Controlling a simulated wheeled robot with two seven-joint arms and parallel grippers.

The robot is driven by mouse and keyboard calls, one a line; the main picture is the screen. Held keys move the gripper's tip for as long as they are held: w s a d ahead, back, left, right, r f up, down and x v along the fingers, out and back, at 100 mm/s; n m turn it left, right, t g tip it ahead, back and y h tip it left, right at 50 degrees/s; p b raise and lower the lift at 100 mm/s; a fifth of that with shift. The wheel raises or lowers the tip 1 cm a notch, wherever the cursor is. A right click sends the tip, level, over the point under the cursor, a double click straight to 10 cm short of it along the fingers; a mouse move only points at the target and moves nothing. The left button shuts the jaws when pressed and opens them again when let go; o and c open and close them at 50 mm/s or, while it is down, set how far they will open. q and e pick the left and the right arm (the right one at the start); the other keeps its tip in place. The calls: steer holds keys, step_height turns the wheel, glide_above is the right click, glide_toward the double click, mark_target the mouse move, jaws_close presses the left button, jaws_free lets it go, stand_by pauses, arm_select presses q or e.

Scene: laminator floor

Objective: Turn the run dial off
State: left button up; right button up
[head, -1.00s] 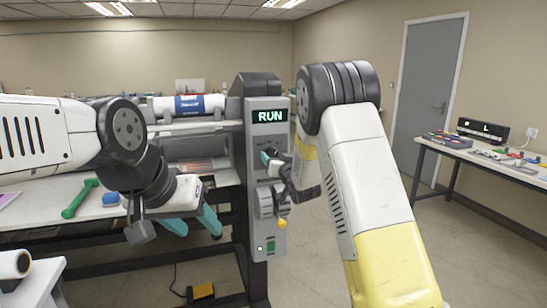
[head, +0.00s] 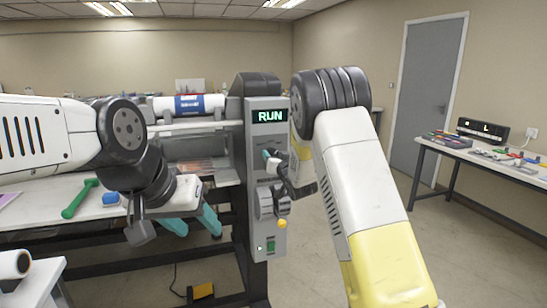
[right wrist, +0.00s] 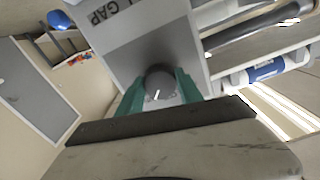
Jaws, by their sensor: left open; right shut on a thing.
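The laminator's control post (head: 264,135) stands at the centre of the head view, and its display (head: 269,116) reads RUN. My right gripper (head: 268,157) is at the post's upper dial, below the display. In the right wrist view its teal fingers (right wrist: 160,88) are shut on the sides of a round dark grey dial (right wrist: 160,78) with a white mark. I take this as the run dial; its own label is hidden. A label ending in GAP shows beyond it. My left gripper (head: 199,230) is open and empty, low in front of the machine table.
A green-handled tool (head: 79,199) lies on the table at left. A side bench (head: 455,152) stands at right; the floor between is clear.

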steer(key=shift+n, duration=4.5)
steer(key=o, duration=1.4)
